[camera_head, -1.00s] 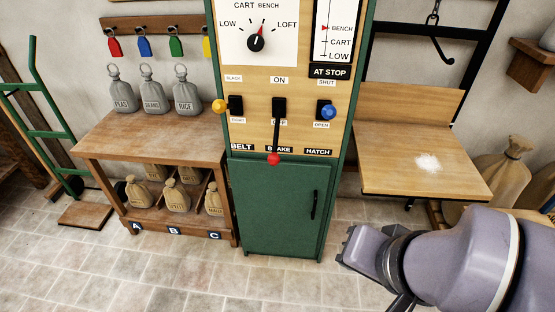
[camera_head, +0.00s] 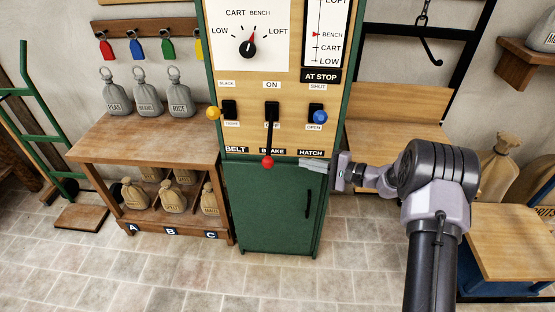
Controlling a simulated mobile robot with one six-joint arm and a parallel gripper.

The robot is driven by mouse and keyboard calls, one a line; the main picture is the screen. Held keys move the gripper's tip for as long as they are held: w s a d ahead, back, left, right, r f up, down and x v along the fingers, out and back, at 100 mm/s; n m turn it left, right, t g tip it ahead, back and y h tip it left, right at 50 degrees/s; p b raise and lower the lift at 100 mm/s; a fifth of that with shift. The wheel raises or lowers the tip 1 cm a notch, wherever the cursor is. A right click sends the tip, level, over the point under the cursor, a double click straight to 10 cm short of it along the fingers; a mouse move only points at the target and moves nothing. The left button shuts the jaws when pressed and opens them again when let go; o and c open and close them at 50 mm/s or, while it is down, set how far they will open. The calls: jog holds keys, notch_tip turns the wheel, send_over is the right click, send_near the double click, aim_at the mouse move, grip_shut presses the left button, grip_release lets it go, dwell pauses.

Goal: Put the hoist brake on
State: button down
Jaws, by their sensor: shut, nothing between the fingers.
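The brake lever (camera_head: 269,138) is a black rod with a red knob (camera_head: 267,161) at its lower end. It hangs down from a slot on the wooden panel of the green cabinet (camera_head: 272,205). The word ON is above the slot; the label below is mostly covered by the rod. The word BRAKE is partly hidden behind the lever. My gripper (camera_head: 303,163) is shut and empty, just right of the red knob. Its fingers point left at about the knob's height, below the HATCH label. A gap shows between fingertips and knob.
The yellow-knobbed belt lever (camera_head: 213,113) and blue-knobbed hatch lever (camera_head: 320,117) flank the brake. The dial (camera_head: 248,50) points to BENCH, and the gauge reads BENCH above AT STOP. A sack-laden bench (camera_head: 150,137) stands left; a wooden platform (camera_head: 395,140) is behind my arm.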

aim_at(270, 138)
jog(key=a+b, duration=0.5)
jog(key=a, duration=0.4)
jog(key=shift+w+a, duration=0.25)
jog(key=shift+w, duration=0.1)
